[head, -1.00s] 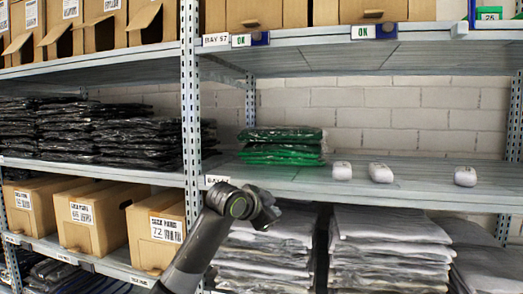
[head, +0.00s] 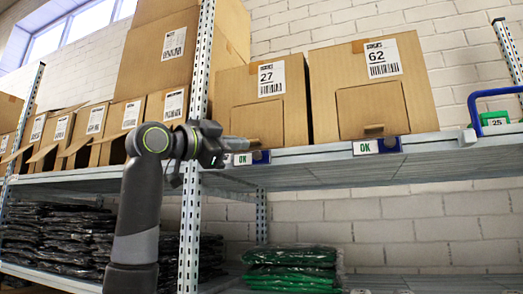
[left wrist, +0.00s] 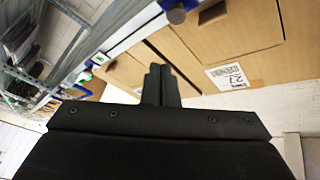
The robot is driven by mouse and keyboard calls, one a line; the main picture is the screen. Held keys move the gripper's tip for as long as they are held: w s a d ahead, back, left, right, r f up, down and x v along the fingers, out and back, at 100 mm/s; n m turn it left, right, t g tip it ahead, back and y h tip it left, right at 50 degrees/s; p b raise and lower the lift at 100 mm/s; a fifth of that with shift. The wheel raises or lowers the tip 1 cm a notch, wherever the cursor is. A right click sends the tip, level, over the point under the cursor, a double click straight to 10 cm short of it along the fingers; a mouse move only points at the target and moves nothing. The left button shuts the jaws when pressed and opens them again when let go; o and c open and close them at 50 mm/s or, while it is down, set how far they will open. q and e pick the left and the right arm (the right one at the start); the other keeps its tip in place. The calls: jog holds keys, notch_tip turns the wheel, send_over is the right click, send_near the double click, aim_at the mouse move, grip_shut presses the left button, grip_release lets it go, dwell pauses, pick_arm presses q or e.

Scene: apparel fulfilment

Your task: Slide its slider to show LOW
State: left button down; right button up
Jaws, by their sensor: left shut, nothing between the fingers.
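My left gripper (head: 236,146) is at the front edge of the upper shelf, in front of the lower left part of box 27 (head: 288,100). Its fingers are shut and empty; they also show in the left wrist view (left wrist: 161,85). Just below and right of the fingertips is a white label reading OK (head: 243,159), with a dark blue slider piece (head: 262,157) beside it. In the left wrist view a blue slider piece (left wrist: 176,15) is above the fingers. My right gripper is not in view.
A metal upright (head: 196,70) stands just behind the left gripper. More cardboard boxes (head: 130,120) are on the left. A blue handle with a green item (head: 492,115) is at the right. Green packs (head: 290,268) lie on the shelf below.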

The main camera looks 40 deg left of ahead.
aim_at(258, 156)
pick_arm(q)
jog(key=shift+s+a+r, duration=0.25)
jog(key=shift+s+r, duration=0.5)
jog(key=shift+r, duration=0.1)
jog(key=r+p+x, duration=0.1)
jog(key=p+x, duration=0.4)
jog(key=x, duration=0.5)
jog(key=a+f, duration=0.2)
jog(key=f, duration=0.1)
jog(key=shift+a+f+p, duration=0.2)
jog(key=shift+a+p, duration=0.05)
jog(key=shift+p, duration=0.15)
